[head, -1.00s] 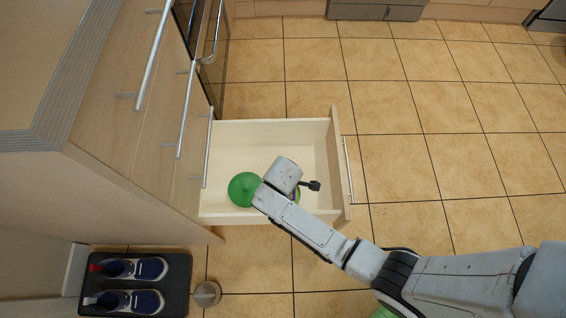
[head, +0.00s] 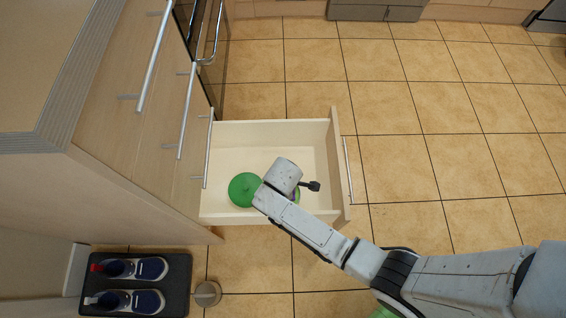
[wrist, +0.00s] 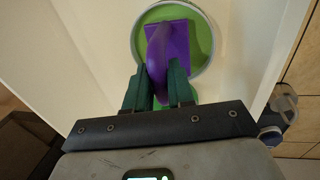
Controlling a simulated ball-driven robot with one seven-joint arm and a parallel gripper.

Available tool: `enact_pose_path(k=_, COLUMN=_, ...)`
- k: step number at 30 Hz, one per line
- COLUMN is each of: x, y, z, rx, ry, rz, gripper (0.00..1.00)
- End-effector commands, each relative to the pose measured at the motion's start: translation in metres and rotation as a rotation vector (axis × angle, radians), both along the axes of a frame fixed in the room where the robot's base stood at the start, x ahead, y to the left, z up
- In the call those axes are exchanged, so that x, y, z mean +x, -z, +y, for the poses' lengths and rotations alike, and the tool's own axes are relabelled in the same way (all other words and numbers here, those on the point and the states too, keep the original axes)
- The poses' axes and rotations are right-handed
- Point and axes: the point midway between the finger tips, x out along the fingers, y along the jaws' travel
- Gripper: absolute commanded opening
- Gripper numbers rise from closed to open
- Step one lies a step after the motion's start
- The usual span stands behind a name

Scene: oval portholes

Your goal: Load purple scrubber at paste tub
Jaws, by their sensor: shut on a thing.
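The purple scrubber (wrist: 170,48) has a curved handle on a flat square base. My gripper (wrist: 158,78) is shut on its handle, with a dark green finger on each side. The scrubber is over the round paste tub (wrist: 137,42), which has a pale rim and green paste (wrist: 202,38) inside. I cannot tell whether the base touches the paste. In the head view the gripper's end hides most of the tub and scrubber; only a sliver of green and purple shows beside it.
The tub stands in an open pale drawer (head: 265,140). A round green lid-like piece (head: 243,189) lies left of the gripper. Drawer walls are close around; the drawer's far part is empty. Shoes on a dark tray (head: 137,285) are on the floor at lower left.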

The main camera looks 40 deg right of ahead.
Motion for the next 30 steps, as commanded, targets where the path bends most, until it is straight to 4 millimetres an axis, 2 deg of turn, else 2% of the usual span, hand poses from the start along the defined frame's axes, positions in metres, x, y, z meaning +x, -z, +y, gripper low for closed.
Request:
enact_pose_path(k=11, x=-0.002, y=-0.001, z=0.0, rx=0.002, ry=0.0, rz=0.004, gripper=0.0)
enact_pose_path(k=30, x=-0.001, y=-0.046, z=0.0, rx=0.0, ry=0.0, rz=0.002, gripper=0.0)
